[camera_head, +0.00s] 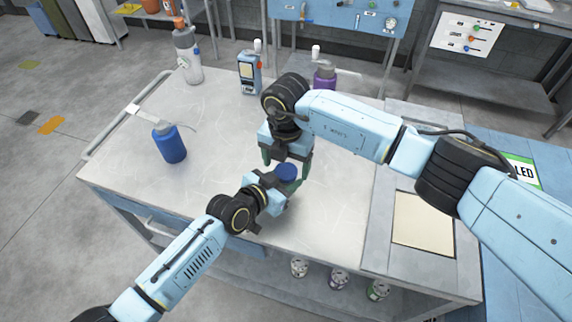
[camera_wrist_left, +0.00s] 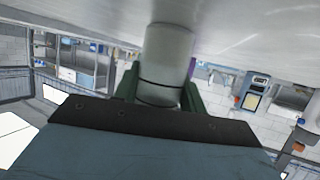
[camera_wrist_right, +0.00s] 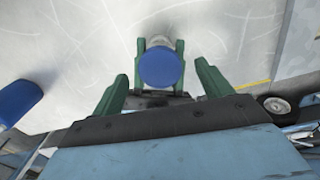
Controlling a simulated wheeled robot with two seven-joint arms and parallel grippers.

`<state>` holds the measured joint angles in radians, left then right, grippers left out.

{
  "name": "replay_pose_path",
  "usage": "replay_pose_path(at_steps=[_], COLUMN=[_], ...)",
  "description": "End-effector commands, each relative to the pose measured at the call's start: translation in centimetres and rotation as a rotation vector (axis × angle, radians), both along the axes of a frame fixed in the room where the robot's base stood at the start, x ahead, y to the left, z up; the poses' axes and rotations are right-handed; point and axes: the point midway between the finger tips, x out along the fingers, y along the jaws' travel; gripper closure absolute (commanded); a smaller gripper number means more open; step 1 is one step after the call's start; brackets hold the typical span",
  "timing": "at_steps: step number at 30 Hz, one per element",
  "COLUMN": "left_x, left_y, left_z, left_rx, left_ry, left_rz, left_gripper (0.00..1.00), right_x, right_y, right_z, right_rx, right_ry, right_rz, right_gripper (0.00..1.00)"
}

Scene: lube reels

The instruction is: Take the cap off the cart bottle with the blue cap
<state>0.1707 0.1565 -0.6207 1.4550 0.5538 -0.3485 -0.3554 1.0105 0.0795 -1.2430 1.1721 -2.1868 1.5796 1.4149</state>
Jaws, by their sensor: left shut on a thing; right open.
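The bottle with the blue cap (camera_head: 286,172) stands on the cart top (camera_head: 220,120), between my two grippers. In the left wrist view its pale grey body (camera_wrist_left: 166,60) sits between the green fingers. My left gripper (camera_head: 287,186) is shut on this bottle from the near side. My right gripper (camera_head: 286,158) is above and behind it, pointing down, with its fingers apart. In the right wrist view the round blue cap (camera_wrist_right: 161,67) lies ahead of the open right fingers (camera_wrist_right: 160,82), and the cap appears still on the bottle.
A blue bottle (camera_head: 169,143) stands on the left of the cart. Several small tubs (camera_head: 338,278) sit on the lower shelf.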

Motion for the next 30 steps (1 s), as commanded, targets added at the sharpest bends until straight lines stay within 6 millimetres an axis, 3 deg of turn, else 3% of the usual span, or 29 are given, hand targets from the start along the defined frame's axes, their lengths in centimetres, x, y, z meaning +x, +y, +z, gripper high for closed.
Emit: replay_pose_path(at_steps=[6, 10, 19, 23, 30], left_x=[0.0, 0.0, 0.0, 0.0, 0.0], left_y=[0.0, 0.0, 0.0, 0.0, 0.0], left_z=[0.0, 0.0, 0.0, 0.0, 0.0], left_rx=[0.001, 0.001, 0.001, 0.001, 0.001], left_ry=[0.001, 0.001, 0.001, 0.001, 0.001], left_rz=[0.000, 0.000, 0.000, 0.000, 0.000], left_gripper=[1.00, 1.00, 1.00, 1.00, 1.00], right_x=[0.1, 0.0, 0.0, -0.1, -0.1], right_y=[0.0, 0.0, 0.1, 0.0, 0.0], right_z=[3.0, 3.7, 6.5, 5.7, 1.9], right_rx=[0.001, 0.001, 0.002, -0.001, -0.001], right_ry=[-0.003, 0.000, 0.000, 0.001, 0.003], right_rz=[0.000, -0.020, -0.264, -0.291, -0.290], right_gripper=[0.22, 0.24, 0.24, 0.24, 0.24])
